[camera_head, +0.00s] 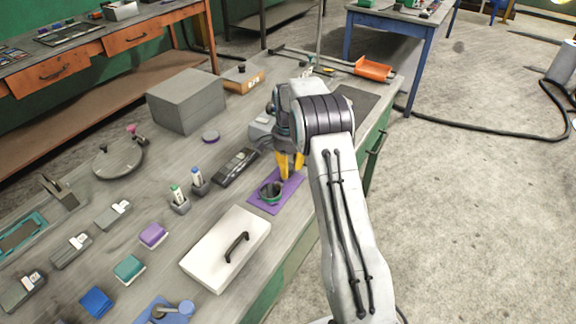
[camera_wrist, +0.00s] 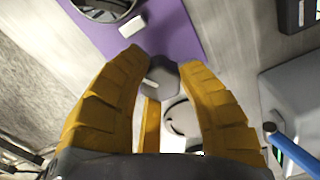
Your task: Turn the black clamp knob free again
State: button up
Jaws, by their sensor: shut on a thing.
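My gripper (camera_head: 289,172) has yellow fingers and points down over the purple mat (camera_head: 291,187), at the mat's end nearer the grey unit. In the wrist view my gripper (camera_wrist: 163,68) is shut on a dark, faceted knob, the black clamp knob (camera_wrist: 162,78), held between the fingertips. A round grey part (camera_wrist: 180,116) shows below the knob, partly hidden by the fingers. In the head view the fingers hide the knob. A dark round ring-shaped piece (camera_head: 269,191) lies on the mat beside the fingers, apart from them.
A small grey unit (camera_head: 261,129) stands close behind the gripper. A large grey block (camera_head: 187,101) stands farther back. The bench's right edge runs close beside my arm.

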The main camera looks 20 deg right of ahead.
jog(key=n, duration=0.6)
jog(key=shift+s+f+p, duration=0.1)
jog(key=shift+f+p, duration=0.05)
jog(key=shift+p, duration=0.15)
jog(key=n, duration=0.5)
jog(key=shift+n, duration=0.4)
jog(key=o, duration=1.2)
notch_tip(320, 180, up, 12)
jog(key=shift+r, duration=0.1)
dwell(0.5)
